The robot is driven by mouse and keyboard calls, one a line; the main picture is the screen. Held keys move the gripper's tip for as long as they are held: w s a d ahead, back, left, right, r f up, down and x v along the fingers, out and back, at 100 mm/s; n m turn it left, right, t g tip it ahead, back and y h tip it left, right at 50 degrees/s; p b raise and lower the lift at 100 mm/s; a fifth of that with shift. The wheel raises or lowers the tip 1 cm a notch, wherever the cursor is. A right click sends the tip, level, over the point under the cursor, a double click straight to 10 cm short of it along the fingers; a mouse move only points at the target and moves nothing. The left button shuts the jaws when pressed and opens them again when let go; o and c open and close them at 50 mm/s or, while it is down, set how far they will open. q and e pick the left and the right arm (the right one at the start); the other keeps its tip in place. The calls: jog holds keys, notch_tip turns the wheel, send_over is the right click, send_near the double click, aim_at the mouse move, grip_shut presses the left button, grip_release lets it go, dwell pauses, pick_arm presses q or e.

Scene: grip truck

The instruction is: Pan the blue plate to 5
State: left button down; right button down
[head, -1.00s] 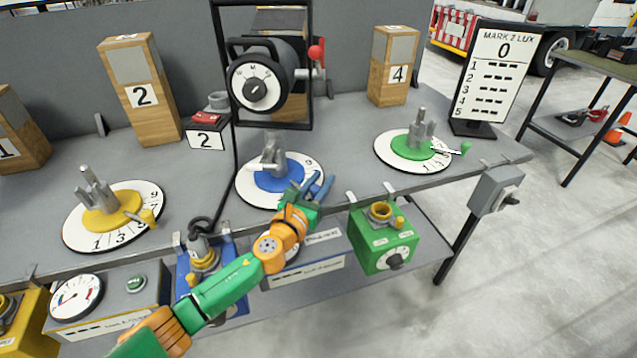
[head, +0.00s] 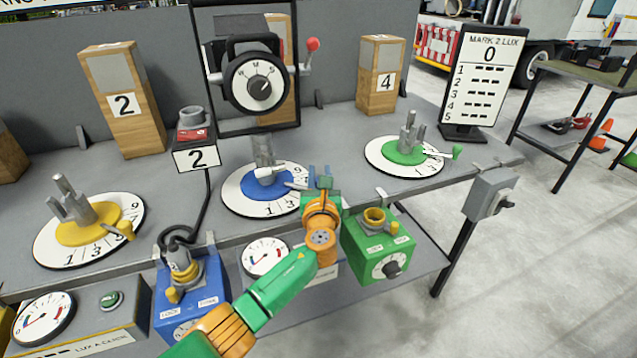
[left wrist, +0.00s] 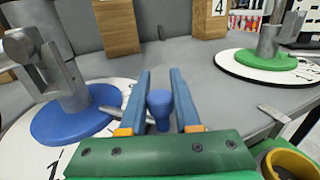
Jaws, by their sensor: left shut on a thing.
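The blue plate (head: 258,191) is a blue disc with a grey upright post, set on a white numbered dial (head: 232,199) at the middle of the bench. A thin lever runs from it to the right, ending in a blue knob (left wrist: 160,104). My left gripper (head: 319,172) is at the dial's right side; in the left wrist view its blue fingers (left wrist: 162,85) stand either side of the knob, shut on it. The blue disc also shows in the left wrist view (left wrist: 70,125). Numbers near the lever are too small or covered to read, and I see no 5.
A yellow plate (head: 88,230) stands left and a green plate (head: 404,153) right, each on a dial. A lamp (head: 256,82) stands behind the blue plate. A green box (head: 370,245) and blue box (head: 192,295) sit below the bench edge. The MARK 2 LUX board (head: 487,75) is back right.

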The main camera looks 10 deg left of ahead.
pick_arm(q)
jog(key=shift+w+y+b, duration=0.25)
jog(key=shift+y+b, duration=0.05)
dwell(0.4)
jog(key=c, duration=0.6)
grip_release()
jog(key=shift+w+f, duration=0.1)
jog(key=shift+s+d+p, duration=0.1)
jog(key=shift+s+p, duration=0.3)
jog(key=shift+s, duration=0.05)
jog(key=p+v, duration=0.1)
jog(key=v, duration=0.4)
jog(key=shift+s+p, duration=0.15)
jog(key=shift+p, duration=0.25)
jog(key=shift+s+d, duration=0.15)
jog(key=shift+s, duration=0.35)
